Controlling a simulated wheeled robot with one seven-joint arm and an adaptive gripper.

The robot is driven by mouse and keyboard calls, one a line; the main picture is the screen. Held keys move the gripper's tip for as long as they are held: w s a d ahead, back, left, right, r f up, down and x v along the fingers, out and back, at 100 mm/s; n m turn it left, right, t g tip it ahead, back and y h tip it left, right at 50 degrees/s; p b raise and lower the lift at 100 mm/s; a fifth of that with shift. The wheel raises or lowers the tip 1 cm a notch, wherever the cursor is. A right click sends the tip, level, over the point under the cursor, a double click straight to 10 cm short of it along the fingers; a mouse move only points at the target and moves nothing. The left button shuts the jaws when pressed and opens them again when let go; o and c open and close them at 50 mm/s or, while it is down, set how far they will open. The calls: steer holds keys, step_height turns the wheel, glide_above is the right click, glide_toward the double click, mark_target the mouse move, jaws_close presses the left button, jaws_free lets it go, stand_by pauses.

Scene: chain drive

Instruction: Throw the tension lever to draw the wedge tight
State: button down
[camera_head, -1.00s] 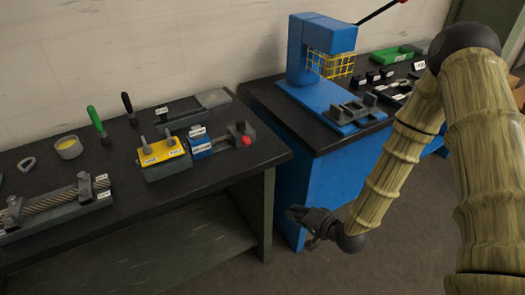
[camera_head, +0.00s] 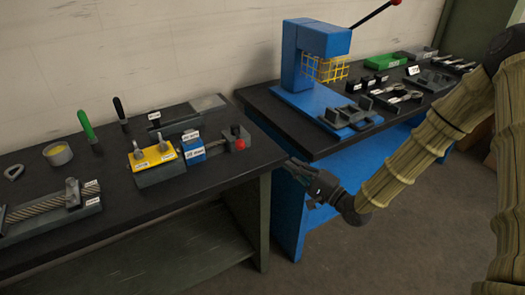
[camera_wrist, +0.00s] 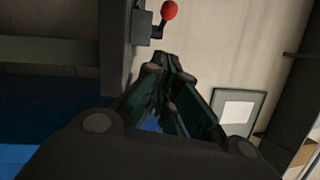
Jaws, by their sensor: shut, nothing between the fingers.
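The tension lever shows as a red ball knob (camera_head: 241,144) on a short dark stem. It sits on a grey block (camera_head: 238,136) at the right end of the left bench. In the wrist view the red knob (camera_wrist: 169,11) is at the top, beyond my fingertips and apart from them. My gripper (camera_head: 292,166) is shut and empty. It is off the bench's right end, to the right of the knob and lower in the picture. Its fingers (camera_wrist: 169,68) come together in the wrist view. I cannot make out which part is the wedge; a blue labelled block (camera_head: 194,150) adjoins the lever block.
A yellow block (camera_head: 150,157) with two upright pins stands left of the blue block. A blue press (camera_head: 316,50) stands on the second bench (camera_head: 300,145), behind my gripper. A rope fixture (camera_head: 45,207), a cup (camera_head: 57,154) and two upright handles are further left.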

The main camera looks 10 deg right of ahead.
steer(key=p+x, duration=0.1)
steer(key=x, duration=0.3)
steer(key=s+a+p+x, duration=0.1)
steer(key=x, duration=0.3)
steer(key=p+x, duration=0.1)
steer(key=x, duration=0.2)
steer(key=shift+w+a+r, duration=0.15)
steer(key=shift+a+r, duration=0.05)
steer(key=shift+a, duration=0.3)
steer(key=shift+a+r+p, duration=0.1)
steer(key=shift+a+p, duration=0.25)
steer(key=shift+a, duration=0.3)
steer(key=shift+a, duration=0.2)
steer(key=shift+a+m+t+h+b, duration=0.15)
steer(key=shift+m+t+h+b, duration=0.15)
steer(key=shift+h+b, duration=0.1)
